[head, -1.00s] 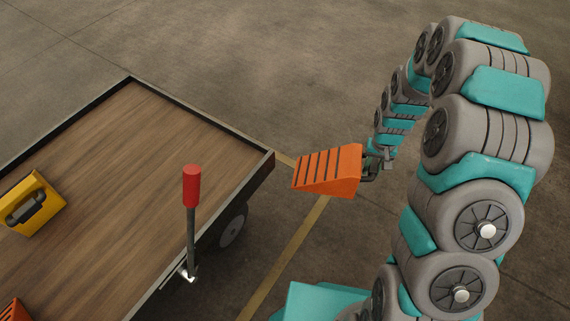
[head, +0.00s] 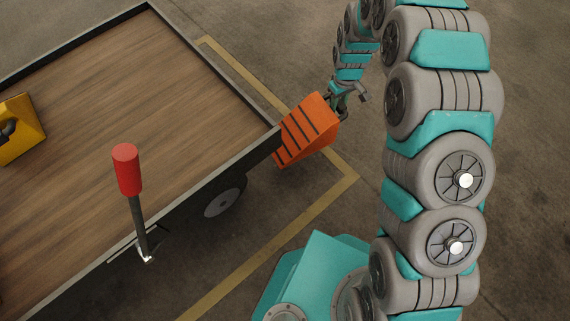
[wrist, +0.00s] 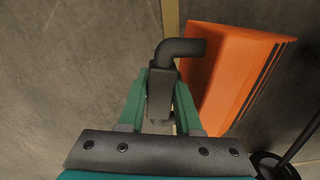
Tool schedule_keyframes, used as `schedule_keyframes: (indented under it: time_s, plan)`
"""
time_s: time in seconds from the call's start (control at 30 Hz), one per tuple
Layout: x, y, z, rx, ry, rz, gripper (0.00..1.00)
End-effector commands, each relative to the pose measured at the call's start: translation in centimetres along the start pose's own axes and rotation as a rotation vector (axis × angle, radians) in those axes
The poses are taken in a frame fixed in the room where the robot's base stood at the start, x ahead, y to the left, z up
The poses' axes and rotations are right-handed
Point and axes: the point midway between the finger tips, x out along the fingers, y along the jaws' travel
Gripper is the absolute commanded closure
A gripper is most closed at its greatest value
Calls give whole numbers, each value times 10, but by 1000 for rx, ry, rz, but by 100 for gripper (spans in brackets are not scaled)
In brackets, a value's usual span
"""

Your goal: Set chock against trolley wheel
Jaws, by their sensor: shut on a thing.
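The orange chock (head: 305,132) with dark ribs is beside the trolley's near right corner in the head view, tilted. My gripper (head: 340,98) is at its upper right. In the wrist view my gripper's green fingers (wrist: 160,105) are shut on the chock's black bent handle (wrist: 180,48), with the orange body (wrist: 222,75) to the right. The trolley wheel (head: 225,202) shows under the deck edge, lower left of the chock and apart from it in the picture. Whether the chock touches the floor or the trolley, I cannot tell.
The trolley's wooden deck (head: 130,100) has a dark raised rim. A red-topped lever (head: 127,170) stands at its side, and a yellow case (head: 20,130) lies on it. Yellow lines (head: 265,260) mark the floor. Open floor (head: 270,35) lies beyond.

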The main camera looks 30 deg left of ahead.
Motion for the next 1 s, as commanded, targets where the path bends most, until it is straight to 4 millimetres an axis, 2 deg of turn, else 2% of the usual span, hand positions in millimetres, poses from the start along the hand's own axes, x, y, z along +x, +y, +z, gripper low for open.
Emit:
schedule_keyframes:
  time_s: [0.03, 0.1, 0.3, 0.47, 0.7, 1.0]
  plan:
    - [10, -14, -12, -53, 2, -1, 100]
    - [16, -28, -23, -113, 1, -4, 100]
    - [23, -49, -38, -200, 0, -8, 100]
    - [36, -51, -40, -209, 1, -8, 100]
    - [74, -51, -39, -207, -3, -10, 100]
    - [97, -50, -40, -206, 2, -8, 100]
